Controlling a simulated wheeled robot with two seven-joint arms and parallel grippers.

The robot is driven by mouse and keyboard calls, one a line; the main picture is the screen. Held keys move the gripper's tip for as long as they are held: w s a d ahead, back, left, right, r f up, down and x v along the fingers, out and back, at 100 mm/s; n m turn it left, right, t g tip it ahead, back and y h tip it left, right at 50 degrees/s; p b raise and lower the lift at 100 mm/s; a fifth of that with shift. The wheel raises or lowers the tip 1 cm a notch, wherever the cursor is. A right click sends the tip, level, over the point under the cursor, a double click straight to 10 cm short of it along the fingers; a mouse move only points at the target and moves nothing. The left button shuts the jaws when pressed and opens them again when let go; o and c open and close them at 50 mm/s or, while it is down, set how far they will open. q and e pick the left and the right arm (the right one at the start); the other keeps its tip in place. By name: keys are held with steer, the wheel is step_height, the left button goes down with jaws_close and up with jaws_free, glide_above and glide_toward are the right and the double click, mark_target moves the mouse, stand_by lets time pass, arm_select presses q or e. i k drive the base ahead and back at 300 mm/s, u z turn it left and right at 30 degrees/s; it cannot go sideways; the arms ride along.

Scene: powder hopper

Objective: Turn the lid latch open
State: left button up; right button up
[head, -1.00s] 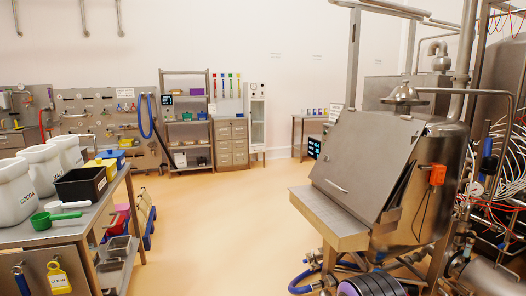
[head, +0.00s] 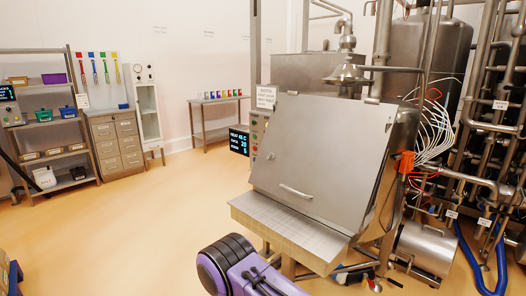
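The steel powder hopper (head: 385,190) stands right of centre in the head view. Its flat, sloping lid (head: 318,155) is down, with a bar handle (head: 296,191) near its lower edge. A small round fitting (head: 270,156) shows at the lid's left side; I cannot tell if it is the latch or how it is turned. An orange block (head: 404,161) sits at the hopper's right side, with a small cable or cord by it. A purple and black part, apparently of my own arm, shows at the bottom centre. Neither gripper can be made out.
A steel shelf (head: 290,222) juts out below the lid. A control box with a lit display (head: 239,141) is on the hopper's left. Pipes, a steel cylinder (head: 424,250) and a blue hose (head: 484,270) crowd the right. The floor (head: 130,230) to the left is open.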

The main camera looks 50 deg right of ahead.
mark_target(271, 156)
steer(key=z, duration=0.45)
steer(key=i, duration=0.85)
steer(key=z, duration=0.7)
